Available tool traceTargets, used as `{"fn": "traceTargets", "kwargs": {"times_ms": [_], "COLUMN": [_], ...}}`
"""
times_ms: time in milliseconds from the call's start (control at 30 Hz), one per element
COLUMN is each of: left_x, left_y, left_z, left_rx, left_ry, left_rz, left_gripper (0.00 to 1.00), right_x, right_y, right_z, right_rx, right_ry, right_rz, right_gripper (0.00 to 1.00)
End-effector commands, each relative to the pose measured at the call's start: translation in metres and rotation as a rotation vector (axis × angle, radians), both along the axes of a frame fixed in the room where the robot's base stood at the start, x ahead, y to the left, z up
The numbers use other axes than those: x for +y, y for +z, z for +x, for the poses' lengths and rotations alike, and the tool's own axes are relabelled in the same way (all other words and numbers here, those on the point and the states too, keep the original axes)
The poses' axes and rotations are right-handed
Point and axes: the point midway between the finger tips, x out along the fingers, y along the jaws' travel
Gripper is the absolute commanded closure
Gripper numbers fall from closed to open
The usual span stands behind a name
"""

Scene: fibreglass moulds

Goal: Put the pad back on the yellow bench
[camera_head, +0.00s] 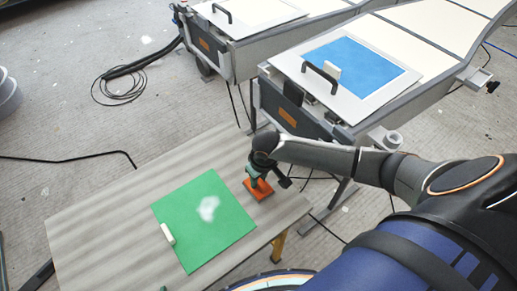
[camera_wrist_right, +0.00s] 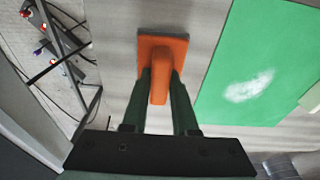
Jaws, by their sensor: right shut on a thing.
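The orange pad (camera_head: 259,190) has a raised orange handle (camera_wrist_right: 160,83) and a dark underside edge. My right gripper (camera_wrist_right: 160,100) is shut on that handle, one dark green finger on each side. In the head view my right gripper (camera_head: 254,176) is over the bench's right part. The pad is at the grey-striped top of a bench (camera_head: 110,195), which has a yellow leg (camera_head: 278,245). I cannot tell whether the pad touches the top or is slightly above it. My left gripper is not in view.
A green panel (camera_head: 195,245) with a whitish patch (camera_head: 208,208) and a pale block (camera_head: 166,232) lies beside the pad. Behind stand conveyor-like tables, one with a blue panel (camera_head: 355,62) in a white frame. Cables (camera_head: 120,88) lie on the floor. The bench's left part is clear.

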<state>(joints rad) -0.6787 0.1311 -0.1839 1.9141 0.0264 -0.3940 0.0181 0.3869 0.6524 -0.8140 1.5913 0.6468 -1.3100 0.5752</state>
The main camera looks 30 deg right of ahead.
Motion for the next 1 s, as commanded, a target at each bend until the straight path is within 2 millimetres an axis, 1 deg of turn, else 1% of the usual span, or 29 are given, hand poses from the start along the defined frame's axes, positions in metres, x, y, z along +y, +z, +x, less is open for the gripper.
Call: {"fn": "traceTargets", "kwargs": {"times_ms": [67, 267, 400, 433, 667, 700, 900, 1000], "left_x": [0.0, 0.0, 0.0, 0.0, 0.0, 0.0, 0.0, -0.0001], "left_y": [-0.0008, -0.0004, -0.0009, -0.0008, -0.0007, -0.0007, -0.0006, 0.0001], "left_z": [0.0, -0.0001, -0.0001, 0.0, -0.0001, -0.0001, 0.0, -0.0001], "left_rx": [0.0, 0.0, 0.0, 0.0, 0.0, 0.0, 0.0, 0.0], "left_ry": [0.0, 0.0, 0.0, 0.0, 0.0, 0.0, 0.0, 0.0], "left_rz": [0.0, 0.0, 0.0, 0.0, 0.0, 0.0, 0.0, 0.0], "left_gripper": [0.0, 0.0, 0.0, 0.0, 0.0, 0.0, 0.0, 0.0], "right_x": [0.0002, 0.0, 0.0001, 0.0, -0.0001, -0.0001, -0.0002, -0.0004], "right_y": [-0.0039, -0.0036, -0.0069, -0.0068, -0.0065, -0.0065, -0.0062, -0.0016], "right_z": [0.0003, 0.0001, -0.0001, -0.0001, -0.0002, -0.0002, -0.0002, 0.0001], "right_rx": [-0.001, -0.002, -0.001, -0.001, -0.001, -0.001, -0.001, -0.002], "right_ry": [0.0, 0.0, 0.0, 0.0, 0.0, 0.0, 0.0, 0.001], "right_rz": [0.0, 0.0, 0.0, 0.0, 0.0, 0.0, 0.0, 0.0], "right_gripper": [1.0, 1.0, 1.0, 0.71, 0.45, 0.43, 0.43, 0.43]}}
